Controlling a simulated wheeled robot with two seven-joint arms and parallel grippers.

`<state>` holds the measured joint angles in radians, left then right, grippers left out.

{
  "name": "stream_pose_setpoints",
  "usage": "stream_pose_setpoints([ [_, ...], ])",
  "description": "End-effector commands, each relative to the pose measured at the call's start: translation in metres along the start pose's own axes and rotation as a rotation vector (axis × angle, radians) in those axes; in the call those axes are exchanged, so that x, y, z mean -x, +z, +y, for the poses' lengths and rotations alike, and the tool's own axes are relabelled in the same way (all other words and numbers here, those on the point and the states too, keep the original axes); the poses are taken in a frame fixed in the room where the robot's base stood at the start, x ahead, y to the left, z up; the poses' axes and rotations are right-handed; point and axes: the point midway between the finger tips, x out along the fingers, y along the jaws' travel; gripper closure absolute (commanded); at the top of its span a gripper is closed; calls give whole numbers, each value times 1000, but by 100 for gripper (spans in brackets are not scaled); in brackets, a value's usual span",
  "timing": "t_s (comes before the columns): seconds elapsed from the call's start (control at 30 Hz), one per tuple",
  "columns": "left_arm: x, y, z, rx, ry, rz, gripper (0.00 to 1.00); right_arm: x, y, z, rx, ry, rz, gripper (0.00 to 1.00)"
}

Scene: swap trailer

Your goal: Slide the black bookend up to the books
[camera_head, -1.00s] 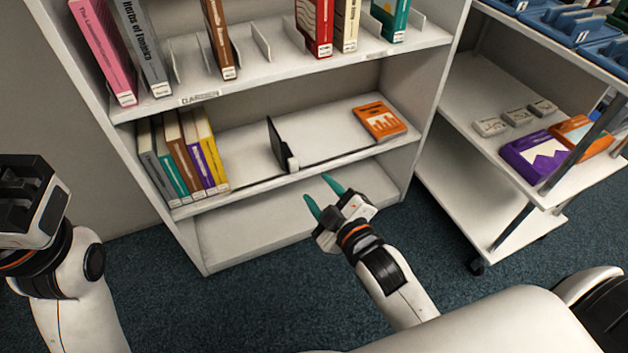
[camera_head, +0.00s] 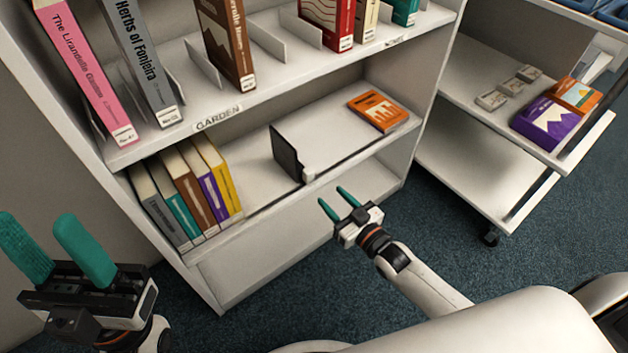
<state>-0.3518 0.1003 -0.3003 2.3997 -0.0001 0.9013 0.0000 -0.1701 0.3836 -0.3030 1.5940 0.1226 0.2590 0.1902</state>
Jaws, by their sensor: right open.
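The black bookend (camera_head: 286,153) stands upright on the middle shelf (camera_head: 262,186), apart from the books. The row of books (camera_head: 186,188) leans at the left end of that shelf, with bare shelf between it and the bookend. My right gripper (camera_head: 338,204) is open and empty, in front of the shelf, below and to the right of the bookend. My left gripper (camera_head: 55,249) is at the lower left, its teal fingers apart with nothing between them, left of the bookcase.
An orange book (camera_head: 378,110) lies flat at the right of the middle shelf. The upper shelf (camera_head: 270,92) holds books and metal dividers above. A cart (camera_head: 480,150) with boxes stands to the right. The bottom shelf is empty.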

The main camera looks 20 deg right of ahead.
Motion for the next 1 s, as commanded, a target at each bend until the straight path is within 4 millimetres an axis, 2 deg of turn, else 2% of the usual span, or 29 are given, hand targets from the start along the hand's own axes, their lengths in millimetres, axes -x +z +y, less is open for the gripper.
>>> stream_pose_setpoints([
  [0.03, 8, -2, 0, 0, 0, 0, 51, -13, -3, 0, 1, 0, -4, 55],
  [0.2, 17, -4, 0, -1, -3, -6, 51, -47, -3, 0, 1, 0, -3, 55],
  [0.4, 13, -7, 1, -4, -13, -32, 51, -73, -2, 0, 2, 0, 0, 55],
  [0.57, 10, -8, 1, -5, -17, -41, 51, -82, -1, 1, 2, 0, 1, 55],
  [0.83, 9, -8, 1, -5, -18, -41, 51, -83, 0, 0, 2, 0, 1, 55],
  [1.0, 9, -8, 0, -5, -18, -42, 51, -82, 0, 0, 2, 0, 1, 82],
])
